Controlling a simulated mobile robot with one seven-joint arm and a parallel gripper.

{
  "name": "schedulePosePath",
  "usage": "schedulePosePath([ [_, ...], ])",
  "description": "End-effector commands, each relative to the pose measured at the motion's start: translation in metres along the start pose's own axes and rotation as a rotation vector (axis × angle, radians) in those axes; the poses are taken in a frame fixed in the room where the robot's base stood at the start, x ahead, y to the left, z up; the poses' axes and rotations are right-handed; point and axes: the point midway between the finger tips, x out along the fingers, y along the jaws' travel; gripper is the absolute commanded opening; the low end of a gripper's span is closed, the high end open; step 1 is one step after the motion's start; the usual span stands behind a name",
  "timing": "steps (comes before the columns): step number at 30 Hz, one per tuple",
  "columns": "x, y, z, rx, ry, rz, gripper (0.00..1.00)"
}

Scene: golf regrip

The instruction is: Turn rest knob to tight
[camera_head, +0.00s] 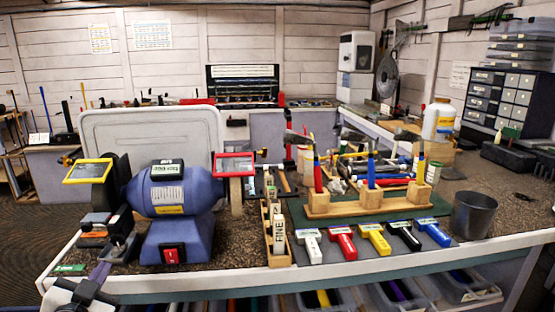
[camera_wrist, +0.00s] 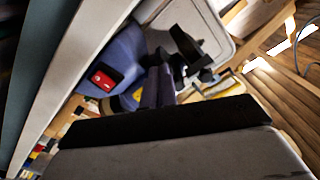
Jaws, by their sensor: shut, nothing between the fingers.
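The blue bench grinder (camera_head: 172,190) stands at the left of the bench, with a red switch on its front. Its left tool rest (camera_head: 95,220) is a dark bracket beside the left wheel guard. The rest also shows as black parts in the wrist view (camera_wrist: 187,45). I cannot pick out the rest knob for certain among these dark parts. My gripper (camera_head: 103,268) is at the bench's front left edge, just below the rest. In the wrist view my gripper (camera_wrist: 158,82) points toward the rest, shut and empty. I cannot tell whether its tips touch anything.
A green label (camera_head: 70,268) lies at the bench's left front edge. A grey bin (camera_head: 150,135) stands behind the grinder. A wooden holder (camera_head: 278,235) is to its right, with several coloured-handled tools (camera_head: 342,242) on a mat. A metal cup (camera_head: 474,214) stands farther right.

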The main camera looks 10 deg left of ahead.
Motion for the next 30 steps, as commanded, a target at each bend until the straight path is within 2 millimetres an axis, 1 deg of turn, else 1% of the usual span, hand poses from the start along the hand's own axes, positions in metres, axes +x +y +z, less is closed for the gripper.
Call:
schedulePosePath([
  [1, 0.008, 0.0, -0.002, -0.001, 0.002, 0.004, 0.0],
  [6, 0.029, 0.001, 0.001, 0.0, 0.002, 0.002, 0.0],
  [12, 0.045, 0.001, -0.001, 0.001, 0.003, 0.002, 0.0],
  [16, 0.048, 0.001, -0.001, 0.001, 0.002, 0.002, 0.0],
  [30, 0.048, 0.0, -0.002, 0.001, 0.002, 0.001, 0.0],
])
